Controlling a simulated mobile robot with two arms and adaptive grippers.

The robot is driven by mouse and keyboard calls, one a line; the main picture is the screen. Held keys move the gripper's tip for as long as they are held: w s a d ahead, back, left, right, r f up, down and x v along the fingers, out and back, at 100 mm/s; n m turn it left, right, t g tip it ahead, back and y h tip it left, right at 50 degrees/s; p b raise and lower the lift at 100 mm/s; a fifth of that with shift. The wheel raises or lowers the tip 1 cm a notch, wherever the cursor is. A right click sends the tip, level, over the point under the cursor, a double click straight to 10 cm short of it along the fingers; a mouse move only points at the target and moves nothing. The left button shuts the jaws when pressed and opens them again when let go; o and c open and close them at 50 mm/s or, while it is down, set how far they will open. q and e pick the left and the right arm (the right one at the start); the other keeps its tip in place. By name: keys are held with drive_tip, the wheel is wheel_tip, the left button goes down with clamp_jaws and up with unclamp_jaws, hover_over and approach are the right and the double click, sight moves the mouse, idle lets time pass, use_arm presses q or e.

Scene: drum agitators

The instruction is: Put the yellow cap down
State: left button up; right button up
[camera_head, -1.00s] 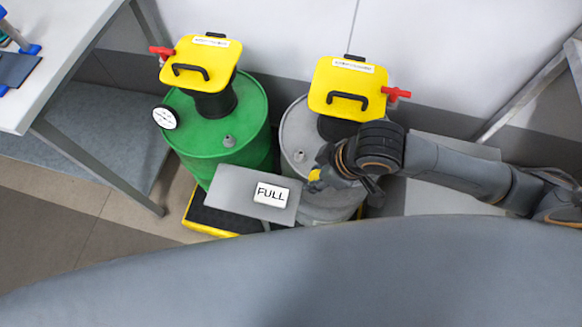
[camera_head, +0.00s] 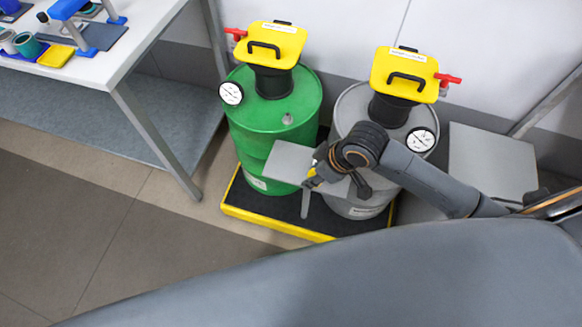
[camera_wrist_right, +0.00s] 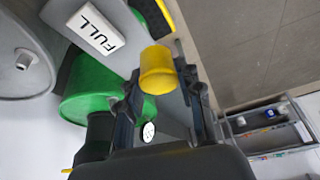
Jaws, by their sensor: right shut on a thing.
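The yellow cap (camera_wrist_right: 158,70) is a small cup-like piece held between the fingertips of my right gripper (camera_wrist_right: 157,88). The gripper is in front of the grey plate (camera_head: 275,160) between the drums. In the wrist view the plate (camera_wrist_right: 120,62) lies behind the cap and carries a white FULL block (camera_wrist_right: 95,28). I cannot tell whether the cap touches the plate. My left gripper is not in view.
A green drum (camera_head: 262,125) and a grey drum (camera_head: 350,112), both with yellow-lidded agitator tops, stand on a yellow-edged black pallet (camera_head: 280,228). A table (camera_head: 130,40) with a yellow tray (camera_head: 56,56) is at upper left. The floor at left is clear.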

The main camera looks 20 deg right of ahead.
drive_tip(key=w+f, duration=0.3)
drive_tip(key=w, duration=0.4)
drive_tip(key=b, duration=0.1)
hover_over(295, 162)
drive_tip(key=s+d, duration=0.1)
drive_tip(key=s, duration=0.1)
drive_tip(key=f, duration=0.5)
drive_tip(key=shift+w+f, duration=0.2)
drive_tip(key=shift+f, duration=0.05)
drive_tip(key=shift+w+f, duration=0.25)
drive_tip(key=shift+f, duration=0.05)
wheel_tip(295, 162, down, 2)
drive_tip(key=shift+f+b, duration=0.2)
drive_tip(key=shift+b, duration=0.1)
drive_tip(key=shift+f, duration=0.3)
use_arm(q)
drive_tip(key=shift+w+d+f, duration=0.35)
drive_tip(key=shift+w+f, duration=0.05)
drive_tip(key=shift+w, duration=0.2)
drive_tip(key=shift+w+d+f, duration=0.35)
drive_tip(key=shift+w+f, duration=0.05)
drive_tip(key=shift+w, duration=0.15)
use_arm(e)
drive_tip(key=shift+f, duration=0.15)
drive_tip(key=o, duration=0.8)
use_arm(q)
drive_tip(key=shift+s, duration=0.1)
